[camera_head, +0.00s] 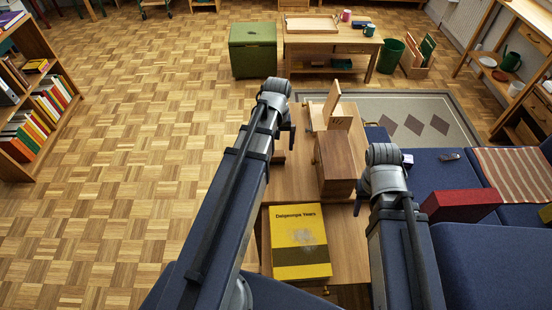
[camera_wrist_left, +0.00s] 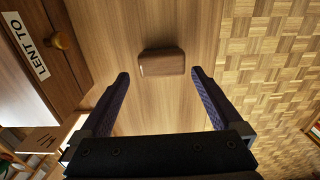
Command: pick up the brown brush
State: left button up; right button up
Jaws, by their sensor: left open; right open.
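The brown brush (camera_wrist_left: 162,63) is a small, rounded brown block lying on the light wooden table top in the left wrist view. A small brown part of it (camera_head: 278,157) seems to show beside my left arm in the head view. My left gripper (camera_wrist_left: 159,73) is open above the table, with one finger to each side of the brush's near edge and nothing between them. It also shows in the head view (camera_head: 286,128), where the arm hides much of it. My right gripper (camera_head: 359,205) is mostly hidden by its wrist, beside the wooden box and away from the brush.
A wooden box (camera_head: 338,158) with a knob and a "LENT TO" label (camera_wrist_left: 26,47) stands right of the brush in the head view. A yellow book (camera_head: 299,245) lies nearer on the table (camera_head: 292,180). A blue sofa (camera_head: 490,250) with a red box (camera_head: 461,205) is right.

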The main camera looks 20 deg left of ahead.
aim_at(276, 154)
pick_arm(q)
jog(key=f+b, duration=0.5)
jog(key=shift+s+a+f, duration=0.1)
jog(key=shift+s+f, duration=0.05)
jog(key=shift+s, duration=0.05)
pick_arm(e)
notch_tip(276, 154, down, 5)
jog(key=shift+f, duration=0.1)
pick_arm(q)
jog(key=c, duration=1.2)
jog(key=shift+o, duration=0.2)
notch_tip(276, 154, up, 10)
jog(key=p, duration=1)
jog(key=shift+r, duration=0.2)
pick_arm(e)
notch_tip(276, 154, up, 10)
pick_arm(q)
jog(key=shift+f, duration=0.1)
